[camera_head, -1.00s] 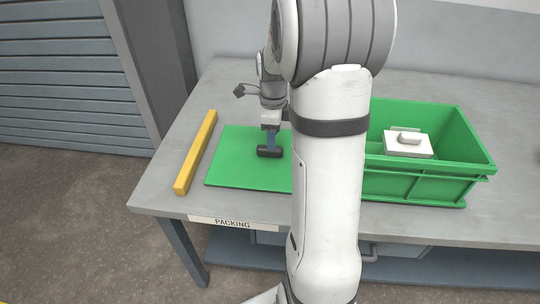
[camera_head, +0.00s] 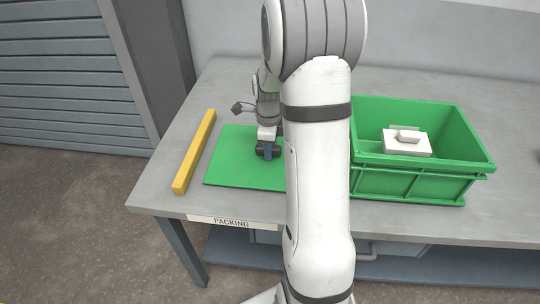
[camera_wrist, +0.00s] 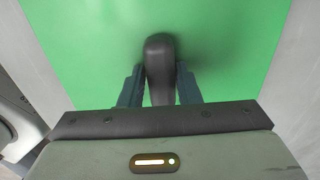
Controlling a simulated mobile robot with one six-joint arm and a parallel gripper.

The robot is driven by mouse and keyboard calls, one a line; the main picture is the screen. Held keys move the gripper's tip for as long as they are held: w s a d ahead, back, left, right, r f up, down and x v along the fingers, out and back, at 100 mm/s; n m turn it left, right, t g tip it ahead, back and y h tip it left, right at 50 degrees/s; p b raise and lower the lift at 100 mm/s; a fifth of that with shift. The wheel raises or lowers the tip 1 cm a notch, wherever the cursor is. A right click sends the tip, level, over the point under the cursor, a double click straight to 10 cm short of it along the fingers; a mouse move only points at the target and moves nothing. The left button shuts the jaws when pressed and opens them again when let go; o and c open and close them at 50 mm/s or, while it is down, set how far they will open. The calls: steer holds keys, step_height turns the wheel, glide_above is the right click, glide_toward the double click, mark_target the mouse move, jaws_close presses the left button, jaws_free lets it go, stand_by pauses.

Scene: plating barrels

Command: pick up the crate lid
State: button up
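The crate lid (camera_head: 225,171) is a flat green panel lying on the left part of the table, with a dark handle (camera_wrist: 160,58) standing on it. The lid fills most of the wrist view (camera_wrist: 90,45). My gripper (camera_head: 268,153) is down at the handle. In the wrist view my gripper's two blue fingers (camera_wrist: 160,82) stand on either side of the handle, with what look like narrow gaps between. My arm hides the lid's right edge in the head view.
A green crate (camera_head: 410,187) stands on the table (camera_head: 440,222) to the right, with a white block-like item (camera_head: 406,143) in it. A yellow bar (camera_head: 195,152) lies left of the lid, near the table's left edge. A "PACKING" label (camera_head: 232,222) is on the front edge.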

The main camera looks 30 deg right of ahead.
jaws_close()
